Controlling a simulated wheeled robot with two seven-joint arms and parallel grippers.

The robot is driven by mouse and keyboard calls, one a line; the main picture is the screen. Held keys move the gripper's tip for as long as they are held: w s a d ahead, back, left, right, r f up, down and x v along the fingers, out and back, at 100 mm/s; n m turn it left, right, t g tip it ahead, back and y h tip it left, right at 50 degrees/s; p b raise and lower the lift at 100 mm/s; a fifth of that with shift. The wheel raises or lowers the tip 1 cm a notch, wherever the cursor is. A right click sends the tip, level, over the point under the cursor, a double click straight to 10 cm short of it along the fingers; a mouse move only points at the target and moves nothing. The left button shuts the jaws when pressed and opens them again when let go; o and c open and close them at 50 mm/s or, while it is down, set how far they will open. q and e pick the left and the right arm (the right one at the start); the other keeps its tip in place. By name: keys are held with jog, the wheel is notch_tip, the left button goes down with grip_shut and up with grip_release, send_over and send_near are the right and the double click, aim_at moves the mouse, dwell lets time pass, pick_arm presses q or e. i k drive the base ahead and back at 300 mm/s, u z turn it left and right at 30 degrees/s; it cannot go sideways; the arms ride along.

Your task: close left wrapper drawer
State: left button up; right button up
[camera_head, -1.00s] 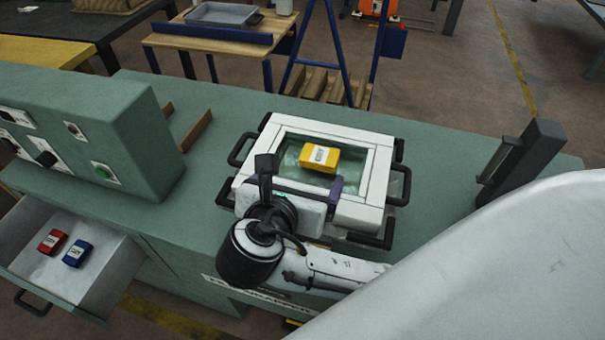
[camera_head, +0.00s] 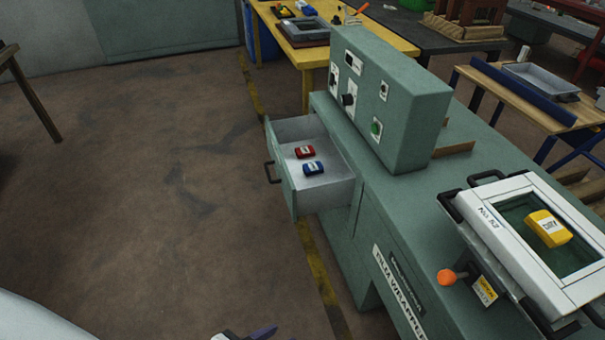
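The wrapper drawer (camera_head: 287,197) is pulled out from the side of the green wrapper machine (camera_head: 400,215), left of its control box. It has a dark handle (camera_head: 271,172) on its front, facing left. A red packet (camera_head: 305,152) and a blue packet (camera_head: 313,168) lie inside. A small piece of a gripper, apparently my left gripper (camera_head: 262,333), shows at the bottom edge, well below and apart from the drawer. Most of it is cut off, so I cannot tell its opening. My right gripper is not in view.
The control box (camera_head: 405,110) stands on the machine. A white frame (camera_head: 500,240) with a yellow packet (camera_head: 547,228) lies on the right of the machine top. An orange knob (camera_head: 447,277) sticks out nearby. The floor (camera_head: 150,190) left of the drawer is clear.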

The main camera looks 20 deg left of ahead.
aim_at(304, 195)
jog(key=u, duration=1.2)
jog(key=i, duration=0.95)
jog(key=z, duration=0.5)
jog(key=k, duration=0.35)
jog(key=u, duration=0.65)
jog(key=i, duration=0.7)
jog(key=z, duration=0.85)
jog(key=i, duration=0.3)
jog(key=z, duration=0.3)
